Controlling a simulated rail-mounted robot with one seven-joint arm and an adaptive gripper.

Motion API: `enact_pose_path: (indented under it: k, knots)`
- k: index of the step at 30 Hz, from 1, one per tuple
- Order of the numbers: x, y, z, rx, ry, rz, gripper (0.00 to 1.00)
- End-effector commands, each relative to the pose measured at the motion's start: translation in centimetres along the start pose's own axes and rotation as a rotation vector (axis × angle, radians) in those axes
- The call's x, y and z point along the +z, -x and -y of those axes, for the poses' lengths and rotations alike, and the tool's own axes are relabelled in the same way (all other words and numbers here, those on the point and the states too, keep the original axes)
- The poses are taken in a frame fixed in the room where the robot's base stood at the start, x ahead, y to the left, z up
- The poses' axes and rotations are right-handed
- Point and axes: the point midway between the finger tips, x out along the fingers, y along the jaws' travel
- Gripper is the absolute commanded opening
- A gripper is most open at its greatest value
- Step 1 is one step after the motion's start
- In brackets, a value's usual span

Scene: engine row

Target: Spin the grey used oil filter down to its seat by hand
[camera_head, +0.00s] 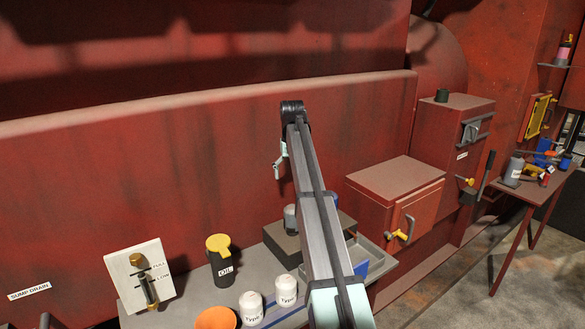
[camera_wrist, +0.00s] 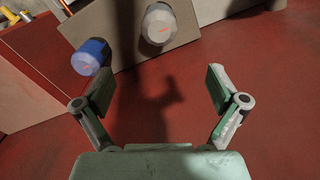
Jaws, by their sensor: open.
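The grey used oil filter (camera_head: 291,218) stands on a dark block on the shelf, partly hidden by my arm in the head view. In the head view, my gripper (camera_head: 279,166) hangs above the filter, close to the red engine wall, mostly hidden by the arm.
The block (camera_wrist: 125,50) bears the filter; a blue cylinder (camera_wrist: 90,56) is beside it. The shelf also holds an oil can (camera_head: 220,262), white canisters (camera_head: 251,307), an orange funnel (camera_head: 216,318) and a level gauge (camera_head: 142,275). A red box (camera_head: 395,190) stands right of the arm.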

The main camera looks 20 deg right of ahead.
Motion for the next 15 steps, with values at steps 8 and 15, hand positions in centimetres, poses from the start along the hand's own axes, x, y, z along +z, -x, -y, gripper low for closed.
enact_pose_path:
  k: [8, 15]
  knots:
    - [0.2, -3.9, -0.1, 0.000, 0.001, 0.001, 0.96]
    - [0.1, -8.2, -0.1, 0.000, 0.001, 0.000, 0.96]
